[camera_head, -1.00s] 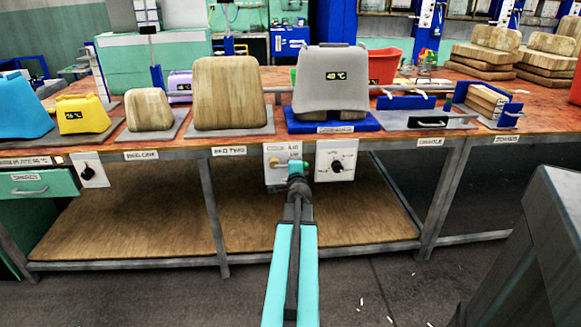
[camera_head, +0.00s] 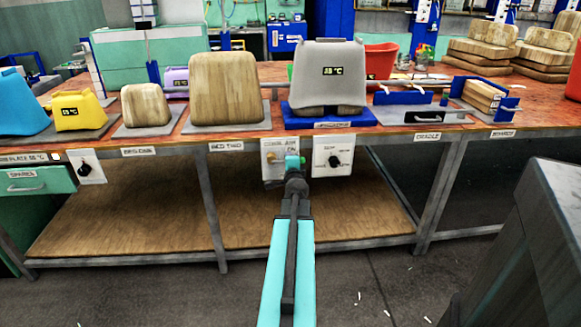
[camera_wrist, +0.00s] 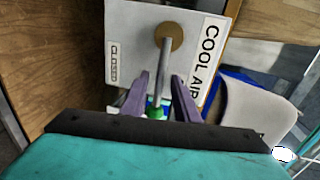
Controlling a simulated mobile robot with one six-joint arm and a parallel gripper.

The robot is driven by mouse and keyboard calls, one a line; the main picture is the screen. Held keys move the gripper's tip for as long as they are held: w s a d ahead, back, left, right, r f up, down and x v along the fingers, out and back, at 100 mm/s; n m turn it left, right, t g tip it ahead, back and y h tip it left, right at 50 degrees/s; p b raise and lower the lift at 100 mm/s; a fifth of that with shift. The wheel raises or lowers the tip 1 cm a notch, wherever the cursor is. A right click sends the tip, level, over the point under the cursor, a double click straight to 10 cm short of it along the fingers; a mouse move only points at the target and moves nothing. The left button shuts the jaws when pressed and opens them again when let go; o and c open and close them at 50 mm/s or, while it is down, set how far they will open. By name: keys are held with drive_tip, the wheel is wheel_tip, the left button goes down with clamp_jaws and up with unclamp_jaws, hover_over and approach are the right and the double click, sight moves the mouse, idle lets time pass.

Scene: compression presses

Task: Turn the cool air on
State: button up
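The white COOL AIR panel (camera_head: 268,146) hangs on the front edge of the bench, below the grey press cover. In the wrist view the panel (camera_wrist: 120,30) shows a round brass pivot (camera_wrist: 169,37), a thin metal lever (camera_wrist: 164,65) and a small boxed label (camera_wrist: 114,63) that seems to read CLOSED. The lever runs from the pivot towards my gripper and ends in a green tip (camera_wrist: 156,113). My gripper (camera_wrist: 160,80) has its two purple fingers apart, one on each side of the lever. In the head view my gripper (camera_head: 293,160) covers part of the panel.
A second white panel with a black dial (camera_head: 334,157) is close to the right of my gripper. The grey cover (camera_head: 322,85) with a temperature display sits above on a blue base (camera_head: 330,118). A wooden lower shelf (camera_head: 130,222) is under the bench.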

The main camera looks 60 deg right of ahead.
drive_tip(key=p+v, duration=0.3)
drive_tip(key=v, duration=0.3)
drive_tip(key=shift+s+a+r+p, duration=0.2)
drive_tip(key=shift+a+p, duration=0.05)
drive_tip(key=shift+p, duration=0.05)
drive_tip(key=shift+a, duration=0.1)
idle(0.4)
idle(0.5)
